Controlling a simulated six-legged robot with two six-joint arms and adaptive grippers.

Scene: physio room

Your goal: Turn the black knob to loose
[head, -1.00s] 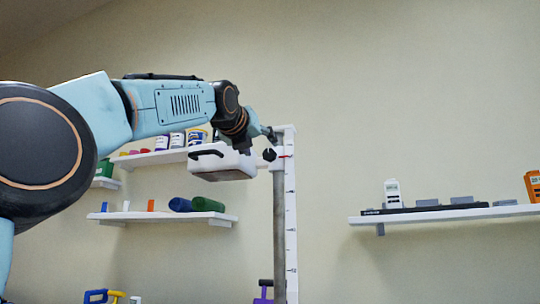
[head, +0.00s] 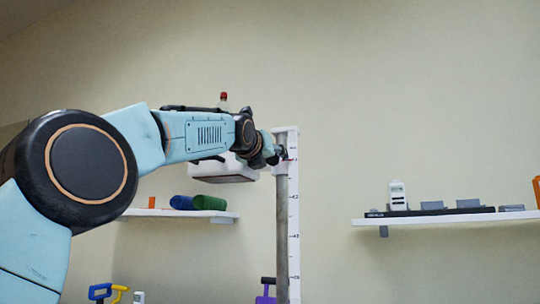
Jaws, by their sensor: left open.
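My left gripper (head: 279,152) is at the upper part of a white upright scale (head: 293,220) with a grey pole (head: 281,230) beside it. The gripper is open, with its fingers at the spot where the black knob sits. The knob is hidden or cannot be told apart from the dark fingers, so its setting cannot be read. A small red pointer mark shows beside the fingertips. My right gripper is not in view.
A white box-like head with a black handle (head: 222,170) sits left of the pole, partly behind my arm. A left shelf (head: 160,213) holds blue and green rolls. A right shelf (head: 450,216) holds small devices. The wall between is clear.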

